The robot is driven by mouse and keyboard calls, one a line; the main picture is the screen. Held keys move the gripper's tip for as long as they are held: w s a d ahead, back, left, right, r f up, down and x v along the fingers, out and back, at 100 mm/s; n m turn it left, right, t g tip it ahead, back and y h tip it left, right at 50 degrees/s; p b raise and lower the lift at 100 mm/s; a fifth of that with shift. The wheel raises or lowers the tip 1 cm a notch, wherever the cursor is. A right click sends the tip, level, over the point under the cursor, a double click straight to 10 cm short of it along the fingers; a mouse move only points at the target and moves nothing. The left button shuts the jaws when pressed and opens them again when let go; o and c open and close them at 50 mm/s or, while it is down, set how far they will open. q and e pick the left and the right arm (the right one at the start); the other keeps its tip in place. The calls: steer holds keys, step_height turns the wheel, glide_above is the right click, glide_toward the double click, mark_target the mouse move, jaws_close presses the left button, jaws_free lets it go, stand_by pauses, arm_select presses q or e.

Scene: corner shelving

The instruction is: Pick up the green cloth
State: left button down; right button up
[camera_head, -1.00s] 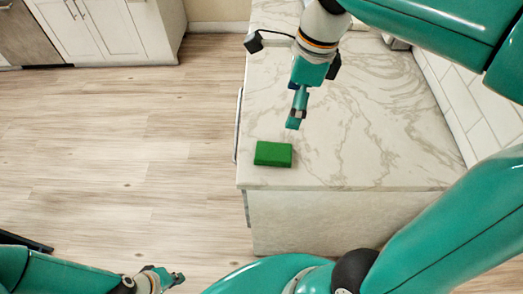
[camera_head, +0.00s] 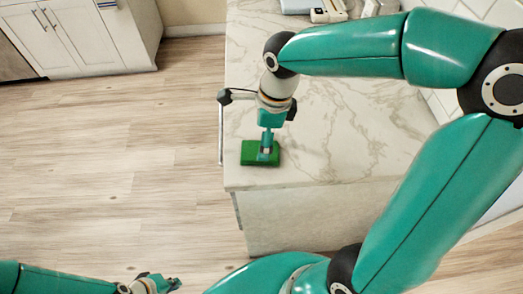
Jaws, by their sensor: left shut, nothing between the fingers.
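The green cloth (camera_head: 246,154) is a small flat green block near the front left corner of the marble counter (camera_head: 330,150). My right gripper (camera_head: 267,155) points straight down over it, with its fingertips at the cloth and hiding its middle part. The fingers are seen edge-on, so I cannot tell whether they are open or shut, or whether they touch the cloth. My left gripper (camera_head: 172,284) is at the bottom left above the floor, shut and empty, far from the cloth.
A white appliance and other items (camera_head: 330,10) stand at the counter's far end. A white tiled wall (camera_head: 445,105) borders the counter on the right. White cabinets (camera_head: 80,35) stand at the far left. The wooden floor (camera_head: 100,160) between is clear.

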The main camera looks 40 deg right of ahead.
mark_target(250, 149)
steer(key=f, duration=0.4)
steer(key=shift+a+f, duration=0.4)
steer(key=c, duration=1.2)
